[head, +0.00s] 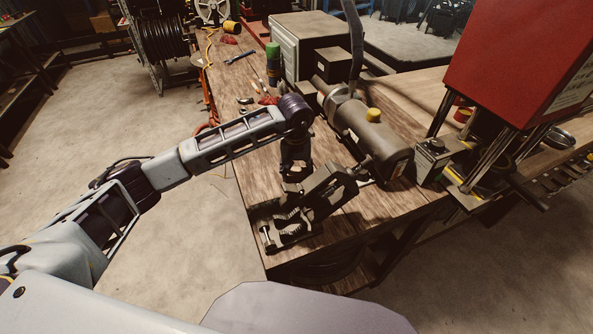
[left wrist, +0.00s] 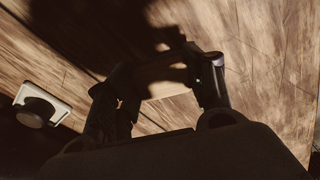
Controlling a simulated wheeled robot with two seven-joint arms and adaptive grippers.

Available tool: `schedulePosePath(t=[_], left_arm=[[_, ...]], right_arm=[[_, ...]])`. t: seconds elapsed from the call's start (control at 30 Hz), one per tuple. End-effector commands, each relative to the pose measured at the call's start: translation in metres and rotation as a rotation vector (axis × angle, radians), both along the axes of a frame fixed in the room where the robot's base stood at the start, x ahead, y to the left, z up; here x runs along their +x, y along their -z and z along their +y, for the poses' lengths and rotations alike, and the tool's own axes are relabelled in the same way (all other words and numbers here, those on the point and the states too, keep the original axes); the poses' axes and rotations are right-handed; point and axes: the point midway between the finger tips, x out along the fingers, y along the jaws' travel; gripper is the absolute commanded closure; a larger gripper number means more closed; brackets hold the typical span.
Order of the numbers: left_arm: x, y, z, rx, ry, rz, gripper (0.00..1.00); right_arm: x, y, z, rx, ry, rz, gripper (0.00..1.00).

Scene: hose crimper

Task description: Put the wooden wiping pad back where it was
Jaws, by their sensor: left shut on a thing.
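My left gripper (head: 287,232) is low over the front left corner of the wooden bench, pointing down. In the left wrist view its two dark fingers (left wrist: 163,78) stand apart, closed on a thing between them. A brown, wood-coloured strip shows there, in line with the wooden wiping pad, but it is dark and blends with the bench top. The pad cannot be made out in the head view, where the gripper hides it. I cannot tell whether it touches the bench. My right gripper is not in view.
Right of the gripper, a grey cylinder (head: 374,135) with a yellow cap lies on the bench (head: 232,92). A red press (head: 522,62) stands further right. A grey box (head: 303,45), a green-topped bottle (head: 272,62) and small tools are behind. The bench's front edge is close.

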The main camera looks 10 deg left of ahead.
Motion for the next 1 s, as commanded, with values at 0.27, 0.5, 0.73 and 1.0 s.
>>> schedulePosePath(t=[0.27, 0.5, 0.73, 1.0], left_arm=[[0.0, 0.002, 0.0, 0.0, 0.0, 0.0, 0.26], [0.0, 0.002, 0.0, 0.0, 0.0, 0.0, 0.26], [0.0, 0.0, 0.0, 0.0, 0.0, 0.0, 0.26], [-0.001, -0.02, 0.0, 0.0, -0.001, -0.003, 0.26]], right_arm=[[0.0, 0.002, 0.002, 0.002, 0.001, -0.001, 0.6], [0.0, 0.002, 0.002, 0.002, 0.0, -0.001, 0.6], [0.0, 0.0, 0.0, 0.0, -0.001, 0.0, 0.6], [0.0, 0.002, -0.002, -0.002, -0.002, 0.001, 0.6]])
